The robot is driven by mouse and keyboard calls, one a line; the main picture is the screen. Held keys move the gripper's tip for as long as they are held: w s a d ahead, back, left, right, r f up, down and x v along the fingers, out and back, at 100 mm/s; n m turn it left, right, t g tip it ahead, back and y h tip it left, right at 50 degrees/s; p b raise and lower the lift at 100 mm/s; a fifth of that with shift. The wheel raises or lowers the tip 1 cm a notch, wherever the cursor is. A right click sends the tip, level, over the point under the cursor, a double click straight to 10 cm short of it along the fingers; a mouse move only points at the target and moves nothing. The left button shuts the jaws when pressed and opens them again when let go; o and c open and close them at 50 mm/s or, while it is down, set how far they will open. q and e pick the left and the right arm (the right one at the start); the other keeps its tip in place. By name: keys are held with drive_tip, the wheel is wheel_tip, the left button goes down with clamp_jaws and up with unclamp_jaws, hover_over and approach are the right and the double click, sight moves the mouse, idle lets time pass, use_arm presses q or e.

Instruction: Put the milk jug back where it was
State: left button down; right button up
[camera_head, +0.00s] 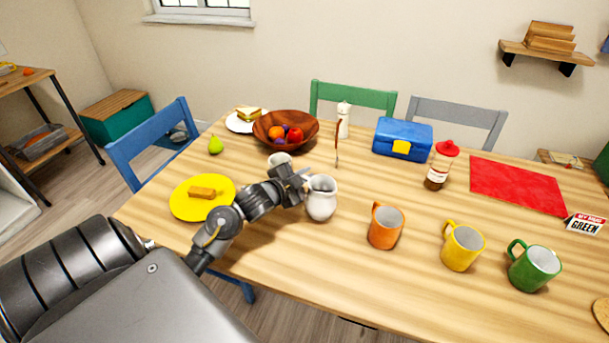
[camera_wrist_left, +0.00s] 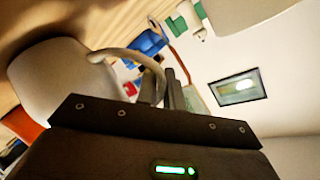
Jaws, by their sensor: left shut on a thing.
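The milk jug (camera_head: 321,203) is white and upright, near the middle of the table. My left gripper (camera_head: 301,186) is at its left side, shut on its handle. In the left wrist view the jug's body (camera_wrist_left: 62,80) fills the left, and its looped handle runs to the gripper fingers (camera_wrist_left: 172,92). I cannot tell whether the jug's base touches the table. My right gripper is not in view.
A white cup (camera_head: 279,160) is close behind my gripper. A yellow plate (camera_head: 186,211) lies left of it. Orange (camera_head: 385,228), yellow (camera_head: 462,247) and green (camera_head: 531,267) mugs stand to the right. A wooden bowl (camera_head: 272,138) with fruit is behind. The table between jug and lunchbox (camera_head: 387,132) is mostly clear.

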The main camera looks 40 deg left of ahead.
use_arm(q)
drive_tip(key=c, duration=1.5)
unclamp_jaws()
drive_tip(key=shift+f, duration=0.1)
drive_tip(key=v, duration=1.2)
